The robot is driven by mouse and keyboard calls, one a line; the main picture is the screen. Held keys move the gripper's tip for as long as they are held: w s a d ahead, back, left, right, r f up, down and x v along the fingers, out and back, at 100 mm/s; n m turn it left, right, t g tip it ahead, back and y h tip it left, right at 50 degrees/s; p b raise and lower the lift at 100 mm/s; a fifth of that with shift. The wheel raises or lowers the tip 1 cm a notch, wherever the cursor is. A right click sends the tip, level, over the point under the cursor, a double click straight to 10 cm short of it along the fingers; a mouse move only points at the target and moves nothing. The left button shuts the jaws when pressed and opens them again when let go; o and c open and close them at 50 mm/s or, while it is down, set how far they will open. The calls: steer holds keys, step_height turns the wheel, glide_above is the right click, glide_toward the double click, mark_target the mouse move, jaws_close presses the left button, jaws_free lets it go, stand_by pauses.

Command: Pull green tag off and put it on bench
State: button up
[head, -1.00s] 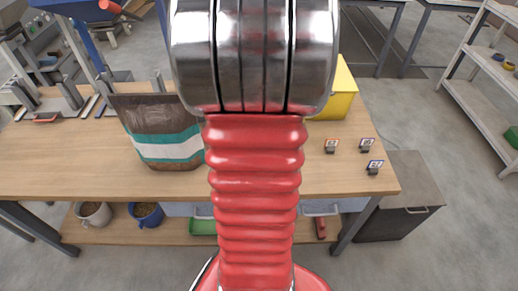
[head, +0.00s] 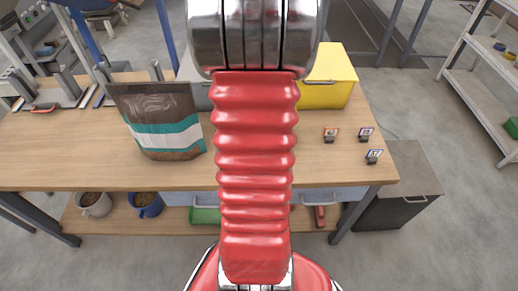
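I see no green tag in the head view; my own red bellows arm hides the middle of the bench. The wooden bench (head: 70,150) runs across the view. A brown bag (head: 158,110) with teal and white bands stands upright left of my arm. My gripper is not in view.
A yellow bin (head: 328,92) stands at the back of the bench, right of my arm. Metal machine parts (head: 45,95) stand at the left. Mugs (head: 148,205) and a green tray (head: 204,215) are on the lower shelf.

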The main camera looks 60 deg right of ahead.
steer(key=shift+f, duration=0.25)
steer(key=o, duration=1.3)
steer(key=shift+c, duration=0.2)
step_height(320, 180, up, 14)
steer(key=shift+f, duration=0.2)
